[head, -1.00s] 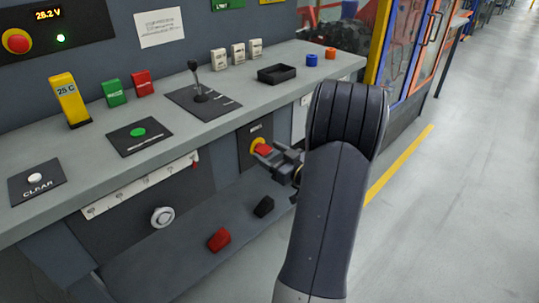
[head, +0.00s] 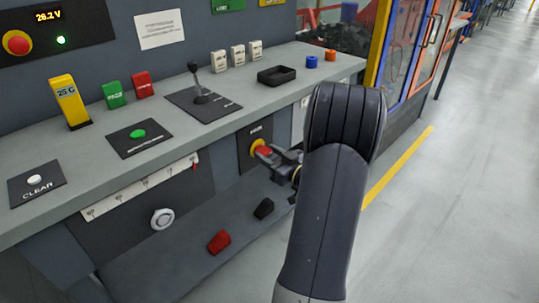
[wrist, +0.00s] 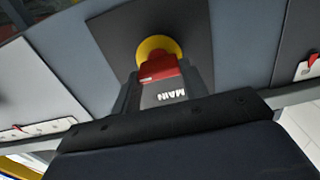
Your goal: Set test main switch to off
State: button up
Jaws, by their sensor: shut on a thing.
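The main switch is a red handle (head: 264,150) on a yellow round base (head: 256,146), set on a dark plate on the front of the bench. In the wrist view the red handle (wrist: 158,68) stands out from the yellow base (wrist: 158,47), with the word MAIN upside down on the plate below it. My gripper (head: 272,154) reaches in from the right and is shut on the red handle. In the wrist view its fingers (wrist: 160,74) lie on both sides of the handle. My arm hides part of the bench front to the right.
Above, the bench top carries a lever (head: 197,85), a black tray (head: 277,75) and a green button (head: 138,134). Below, a red block (head: 219,241) and a black block (head: 264,208) lie on a lower shelf. Open floor lies to the right.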

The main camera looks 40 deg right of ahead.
jog(key=shift+f+n+b, duration=0.1)
jog(key=shift+n+b, duration=0.25)
jog(key=shift+n, duration=0.05)
jog(key=n+b, duration=0.2)
jog(key=shift+a+f+n, duration=0.1)
jog(key=shift+f+n, duration=0.05)
jog(key=shift+n, duration=0.15)
jog(key=shift+a+n+b, duration=0.15)
jog(key=shift+n+b, duration=5.6)
jog(key=shift+n, duration=1.45)
jog(key=o, duration=1)
